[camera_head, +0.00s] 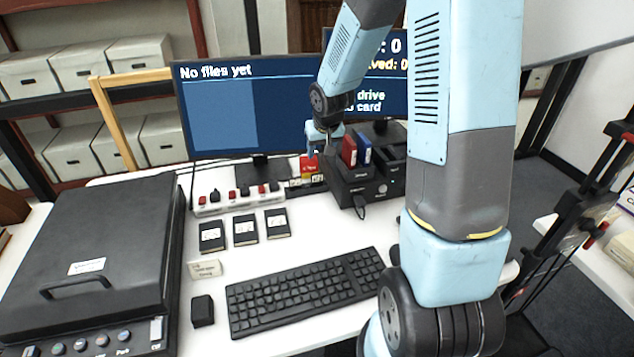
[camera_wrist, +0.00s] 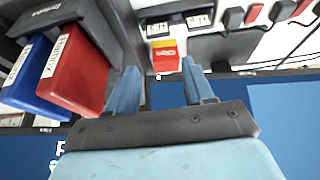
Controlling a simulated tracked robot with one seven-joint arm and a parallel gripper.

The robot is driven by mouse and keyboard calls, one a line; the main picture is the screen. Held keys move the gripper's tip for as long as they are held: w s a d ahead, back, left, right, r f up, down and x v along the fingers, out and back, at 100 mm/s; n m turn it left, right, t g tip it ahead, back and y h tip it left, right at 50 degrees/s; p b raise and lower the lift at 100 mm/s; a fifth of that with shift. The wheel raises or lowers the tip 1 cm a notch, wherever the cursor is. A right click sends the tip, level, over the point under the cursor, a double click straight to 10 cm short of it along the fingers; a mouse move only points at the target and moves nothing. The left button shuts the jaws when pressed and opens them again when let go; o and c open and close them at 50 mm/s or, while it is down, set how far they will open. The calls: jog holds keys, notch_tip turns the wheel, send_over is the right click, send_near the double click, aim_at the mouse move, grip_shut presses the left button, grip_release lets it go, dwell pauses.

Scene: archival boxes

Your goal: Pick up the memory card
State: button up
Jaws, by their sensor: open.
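A small red and yellow card (camera_wrist: 165,58), which looks like the memory card, shows between and just beyond the fingertips in the wrist view. In the head view its red part (camera_head: 308,163) stands in front of the monitor, left of the black dock (camera_head: 350,185). My gripper (camera_head: 320,151) is above and close to it in the head view. In the wrist view my gripper (camera_wrist: 159,67) is open, with the card framed between the two blue fingers and nothing visibly held. I cannot tell whether the fingers touch the card.
A red drive (camera_head: 349,151) and a blue drive (camera_head: 364,150) stand in the dock, close beside my gripper. A monitor (camera_head: 215,110) is behind. A white strip with several plugs (camera_head: 235,199), black cards (camera_head: 245,229) and a keyboard (camera_head: 305,291) lie in front.

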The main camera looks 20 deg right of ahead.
aim_at(317, 174)
jog(key=x, duration=0.8)
jog(key=shift+f, duration=0.2)
jog(key=x, duration=0.2)
jog(key=s+x, duration=0.1)
jog(key=x, duration=0.1)
jog(key=shift+f, duration=0.2)
jog(key=shift+w+f, duration=0.35)
jog(key=shift+f, duration=0.25)
jog(key=shift+c, duration=0.4)
jog(key=c, duration=0.6)
